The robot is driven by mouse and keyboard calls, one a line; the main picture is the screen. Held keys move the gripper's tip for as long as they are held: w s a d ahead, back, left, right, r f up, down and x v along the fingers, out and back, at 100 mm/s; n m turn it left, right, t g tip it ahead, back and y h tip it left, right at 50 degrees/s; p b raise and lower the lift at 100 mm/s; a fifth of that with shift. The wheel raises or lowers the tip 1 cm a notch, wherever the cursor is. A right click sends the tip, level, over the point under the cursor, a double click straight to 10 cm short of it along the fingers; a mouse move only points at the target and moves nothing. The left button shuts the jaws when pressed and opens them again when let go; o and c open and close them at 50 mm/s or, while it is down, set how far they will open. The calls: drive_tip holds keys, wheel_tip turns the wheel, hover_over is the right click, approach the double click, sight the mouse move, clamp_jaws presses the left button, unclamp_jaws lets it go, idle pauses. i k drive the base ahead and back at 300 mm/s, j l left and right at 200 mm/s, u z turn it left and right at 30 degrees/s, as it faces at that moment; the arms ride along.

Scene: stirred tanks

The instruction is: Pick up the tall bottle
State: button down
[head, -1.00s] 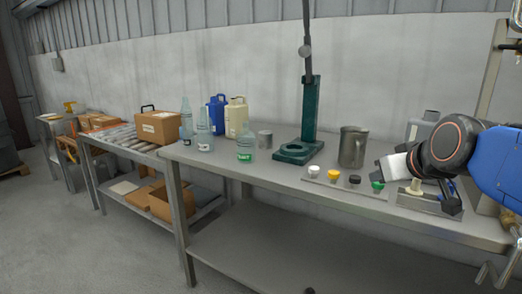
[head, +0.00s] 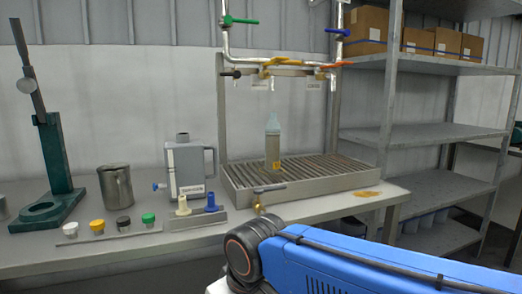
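A tall clear bottle (head: 272,143) with a pale blue-grey top and a small orange label stands upright on the slatted drain tray (head: 318,185) under the pipes. My blue arm reaches in from the lower right to a dark round joint low in the middle. My gripper is below the picture, so its fingers are hidden. Nothing is seen touching the bottle.
Valved pipes (head: 283,70) hang over the tray. Shelving (head: 435,135) stands right.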

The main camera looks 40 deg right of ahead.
sight(272, 128)
drive_tip(key=z, duration=1.1)
drive_tip(key=j, duration=0.4)
